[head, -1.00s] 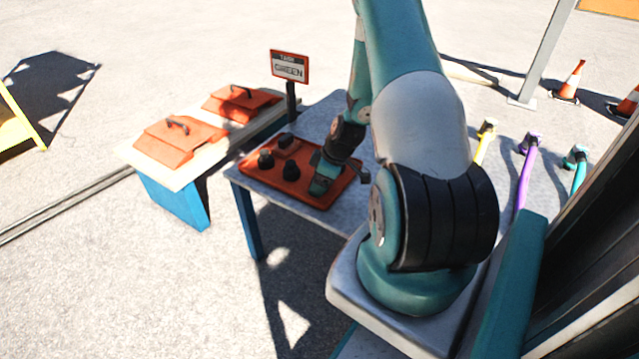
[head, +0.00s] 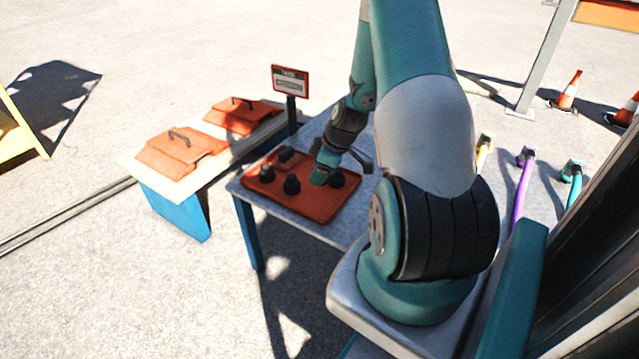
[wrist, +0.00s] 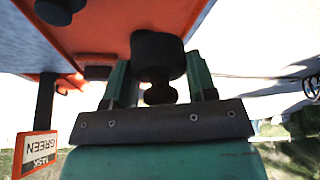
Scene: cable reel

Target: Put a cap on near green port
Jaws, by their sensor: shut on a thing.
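My gripper (head: 321,180) is just above the right part of an orange tray (head: 318,212) on the grey table. In the wrist view its two teal fingers stand on either side of a black cap (wrist: 158,52) with a narrower knob, and they are shut on it. I cannot make out the near green port in either view.
A task sign (head: 290,80) stands behind the tray; in the wrist view it reads GREEN (wrist: 40,146). Yellow (head: 483,155), purple (head: 523,185) and teal (head: 574,185) cables lie at the right.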

